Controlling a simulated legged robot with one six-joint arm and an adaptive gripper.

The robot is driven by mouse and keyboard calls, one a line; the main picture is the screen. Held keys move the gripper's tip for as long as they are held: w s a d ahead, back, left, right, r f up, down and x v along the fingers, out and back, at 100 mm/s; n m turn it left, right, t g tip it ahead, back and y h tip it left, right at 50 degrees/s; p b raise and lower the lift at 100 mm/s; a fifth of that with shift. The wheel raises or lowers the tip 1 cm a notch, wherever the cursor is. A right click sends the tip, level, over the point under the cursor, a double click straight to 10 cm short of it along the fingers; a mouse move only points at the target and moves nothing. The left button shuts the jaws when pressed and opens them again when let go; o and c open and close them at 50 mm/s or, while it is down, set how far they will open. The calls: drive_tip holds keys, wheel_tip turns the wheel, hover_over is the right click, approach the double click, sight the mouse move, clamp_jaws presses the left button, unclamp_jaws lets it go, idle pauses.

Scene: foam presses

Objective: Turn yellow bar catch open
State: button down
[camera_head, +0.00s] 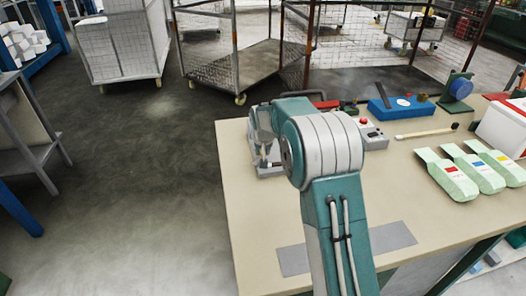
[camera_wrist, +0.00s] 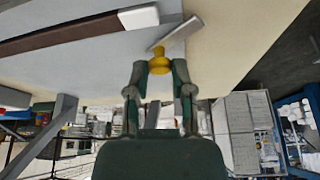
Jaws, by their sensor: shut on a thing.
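The yellow catch (camera_wrist: 159,62) shows in the wrist view as a rounded yellow knob, with a flat grey bar (camera_wrist: 176,34) slanting up and right beside it. My gripper (camera_wrist: 159,70) has one finger on each side of the knob and is shut on it. In the head view my arm hides most of this place. A grey metal fixture (camera_head: 268,171) shows at the table's left edge, below my gripper (camera_head: 263,128). I cannot tell from the head view how the catch is turned.
The beige table (camera_head: 250,235) holds a box with a red button (camera_head: 371,135), a blue block (camera_head: 400,107), a pale stick (camera_head: 425,133) and green pouches (camera_head: 447,177) on the right. A grey mat (camera_head: 391,237) lies in front. Wire cages (camera_head: 215,55) stand behind; floor at left is open.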

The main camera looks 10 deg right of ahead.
drive_tip(key=m, duration=0.2)
drive_tip(key=m+h, duration=0.1)
drive_tip(key=shift+a+f+m+g, duration=0.2)
drive_tip(key=shift+f+m+g, duration=0.1)
drive_tip(key=shift+m, duration=0.1)
drive_tip(key=shift+m+g+h, duration=0.4)
drive_tip(key=shift+m+h, duration=0.3)
drive_tip(key=shift+m, duration=1)
drive_tip(key=shift+c, duration=2.4)
unclamp_jaws()
drive_tip(key=shift+a, duration=0.1)
drive_tip(key=shift+r, duration=0.15)
